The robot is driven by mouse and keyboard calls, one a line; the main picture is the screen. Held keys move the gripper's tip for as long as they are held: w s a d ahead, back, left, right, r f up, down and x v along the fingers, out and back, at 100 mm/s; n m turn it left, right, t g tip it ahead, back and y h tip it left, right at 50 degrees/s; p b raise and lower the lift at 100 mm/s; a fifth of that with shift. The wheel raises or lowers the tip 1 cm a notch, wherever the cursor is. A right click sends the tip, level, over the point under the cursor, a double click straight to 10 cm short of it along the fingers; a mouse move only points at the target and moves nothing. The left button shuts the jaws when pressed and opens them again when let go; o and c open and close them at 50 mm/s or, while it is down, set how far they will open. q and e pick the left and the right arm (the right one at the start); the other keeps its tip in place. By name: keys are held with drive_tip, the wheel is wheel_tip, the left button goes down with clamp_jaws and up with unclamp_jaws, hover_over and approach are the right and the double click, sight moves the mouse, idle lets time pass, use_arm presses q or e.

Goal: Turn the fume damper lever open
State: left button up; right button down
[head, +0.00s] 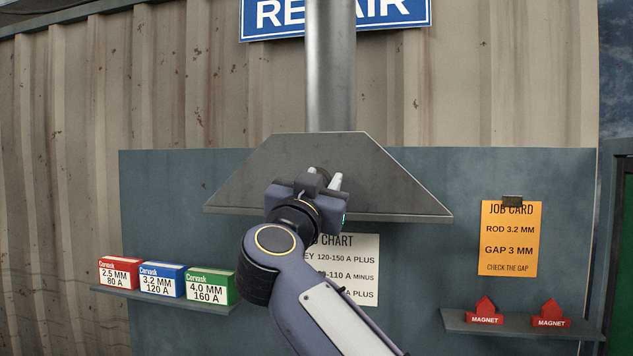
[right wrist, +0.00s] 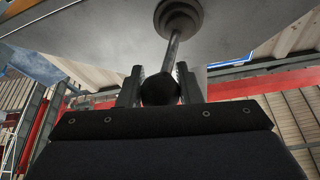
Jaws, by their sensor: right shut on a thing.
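The grey fume hood (head: 400,195) hangs on the wall under a round metal duct (head: 330,70). My right gripper (head: 324,177) is in front of the middle of the hood and hides the lever in the head view. In the right wrist view, the damper lever (right wrist: 172,50) is a thin metal rod running from a round pivot (right wrist: 178,16) on the hood face to a black knob (right wrist: 160,91). My right gripper's fingers are shut on the knob, one on each side. My left gripper is not in view.
A left shelf (head: 170,300) holds red, blue and green rod boxes (head: 163,281). A right shelf (head: 515,328) holds two red magnets (head: 485,311). A white chart (head: 360,262), partly behind my arm, and an orange job card (head: 510,238) are on the panel (head: 155,195).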

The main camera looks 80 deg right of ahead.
drive_tip(key=shift+s+r, duration=0.1)
drive_tip(key=shift+s, duration=0.05)
idle(0.7)
drive_tip(key=c, duration=1.5)
unclamp_jaws()
drive_tip(key=o, duration=0.4)
drive_tip(key=shift+d, duration=0.15)
drive_tip(key=shift+o, duration=0.2)
drive_tip(key=shift+a+f, duration=0.3)
drive_tip(key=b+v, duration=0.2)
drive_tip(key=v, duration=0.5)
drive_tip(key=shift+b, duration=0.35)
